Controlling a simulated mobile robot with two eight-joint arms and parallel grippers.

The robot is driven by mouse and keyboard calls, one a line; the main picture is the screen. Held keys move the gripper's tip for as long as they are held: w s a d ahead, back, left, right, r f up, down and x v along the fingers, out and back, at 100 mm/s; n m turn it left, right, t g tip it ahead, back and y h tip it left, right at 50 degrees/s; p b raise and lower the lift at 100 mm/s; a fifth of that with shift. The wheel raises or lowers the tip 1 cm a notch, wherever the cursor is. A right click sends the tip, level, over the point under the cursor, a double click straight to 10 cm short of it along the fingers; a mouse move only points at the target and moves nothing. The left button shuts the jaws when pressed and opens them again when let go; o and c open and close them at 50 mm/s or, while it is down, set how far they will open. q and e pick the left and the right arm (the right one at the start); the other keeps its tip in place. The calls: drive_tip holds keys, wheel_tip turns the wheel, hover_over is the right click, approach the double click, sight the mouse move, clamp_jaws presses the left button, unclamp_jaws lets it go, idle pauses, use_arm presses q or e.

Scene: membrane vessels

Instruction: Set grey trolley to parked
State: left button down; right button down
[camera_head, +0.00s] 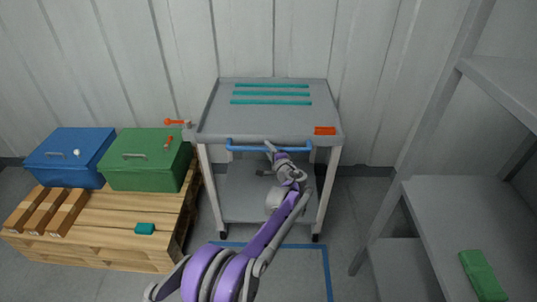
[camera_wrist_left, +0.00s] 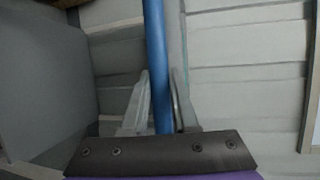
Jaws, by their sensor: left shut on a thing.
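The grey trolley (camera_head: 212,120) stands against the corrugated wall, with a lower shelf and wheels. Its blue handle (camera_head: 240,147) runs along the front edge of the top. My left gripper (camera_head: 271,150) is shut on this handle. In the left wrist view the blue handle bar (camera_wrist_left: 156,45) passes between the two fingers of my left gripper (camera_wrist_left: 161,100). A blue outline (camera_head: 327,272) is marked on the floor in front of the trolley; my arm hides part of it. My right gripper is not in view.
Left of the trolley a wooden pallet (camera_head: 110,220) carries a blue box (camera_head: 68,155), a green box (camera_head: 150,172), wooden blocks (camera_head: 68,212) and a small teal item (camera_head: 145,229). A grey shelf unit (camera_head: 440,215) with a green item (camera_head: 482,275) stands at the right.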

use_arm(q)
drive_tip(key=shift+w, duration=0.1)
drive_tip(key=c, duration=0.7)
unclamp_jaws()
drive_tip(key=p+v, duration=0.1)
drive_tip(key=v, duration=0.9)
drive_tip(key=shift+s+d+r, duration=0.1)
drive_tip(key=shift+s+d, duration=0.05)
drive_tip(key=shift+s, duration=0.2)
